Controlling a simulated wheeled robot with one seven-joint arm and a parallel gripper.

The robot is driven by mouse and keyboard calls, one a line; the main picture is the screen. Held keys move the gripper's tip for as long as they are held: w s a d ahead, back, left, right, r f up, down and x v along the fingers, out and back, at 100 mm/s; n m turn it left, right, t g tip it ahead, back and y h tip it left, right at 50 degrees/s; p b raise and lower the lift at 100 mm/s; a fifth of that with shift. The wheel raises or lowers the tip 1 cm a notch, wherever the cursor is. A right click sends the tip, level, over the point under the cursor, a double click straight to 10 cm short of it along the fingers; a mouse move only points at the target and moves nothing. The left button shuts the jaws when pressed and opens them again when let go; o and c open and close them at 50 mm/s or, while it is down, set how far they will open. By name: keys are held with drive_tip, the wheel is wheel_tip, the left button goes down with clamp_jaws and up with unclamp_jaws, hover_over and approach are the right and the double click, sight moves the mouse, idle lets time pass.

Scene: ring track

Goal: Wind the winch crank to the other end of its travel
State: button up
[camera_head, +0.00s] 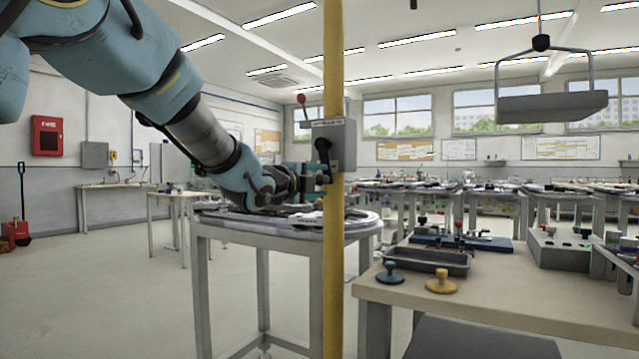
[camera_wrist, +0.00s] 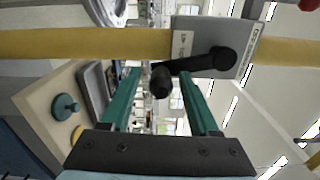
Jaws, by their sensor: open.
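The winch is a grey box (camera_head: 343,143) fixed to an upright yellow post (camera_head: 335,260). Its black crank (camera_head: 322,150) is on the box's face and hangs down in the head view. In the wrist view the crank arm (camera_wrist: 200,63) runs from its hub on the box (camera_wrist: 212,36) to a black knob (camera_wrist: 160,85). My gripper (camera_head: 318,180) is beside the crank. In the wrist view my gripper's green fingers (camera_wrist: 158,76) are open, one on either side of the knob. Whether they touch it I cannot tell.
A grey tray (camera_head: 552,107) hangs from a cable at the upper right. A red-knobbed lever (camera_head: 302,99) sits by the winch box. A round-topped table (camera_head: 215,224) stands below my arm. A workbench (camera_head: 500,298) with a tray and knobs is at the right.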

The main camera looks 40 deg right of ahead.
drive_tip(key=b+v, duration=0.1)
drive_tip(key=v, duration=0.9)
drive_tip(key=shift+w+a+f, duration=0.1)
